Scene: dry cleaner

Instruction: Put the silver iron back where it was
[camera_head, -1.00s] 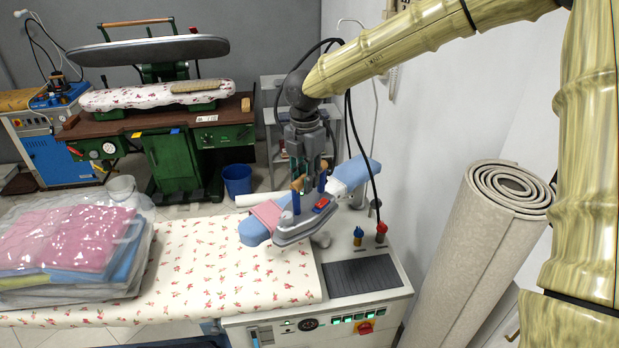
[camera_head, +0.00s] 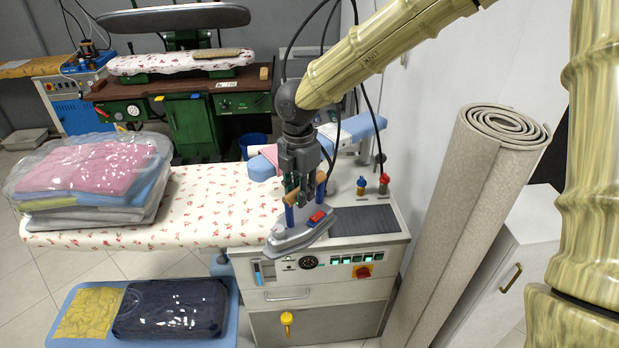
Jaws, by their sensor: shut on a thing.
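The silver iron (camera_head: 290,238) has a grey metal body, a wooden handle, blue posts and a red part on top. My gripper (camera_head: 304,192) points down and is shut on its handle, partly hiding it. In this view the iron overlaps the front edge of the ironing station, left of the dark ribbed pad (camera_head: 366,221). The pad looks empty. The iron appears raised, but its exact height above the station cannot be told.
The flowered ironing board (camera_head: 215,205) extends left, with bagged folded clothes (camera_head: 85,180) at its end. A blue sleeve board (camera_head: 263,168) stands behind my gripper. Yellow-blue and red knobs (camera_head: 384,182) rise behind the pad. A rolled carpet (camera_head: 465,210) stands right.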

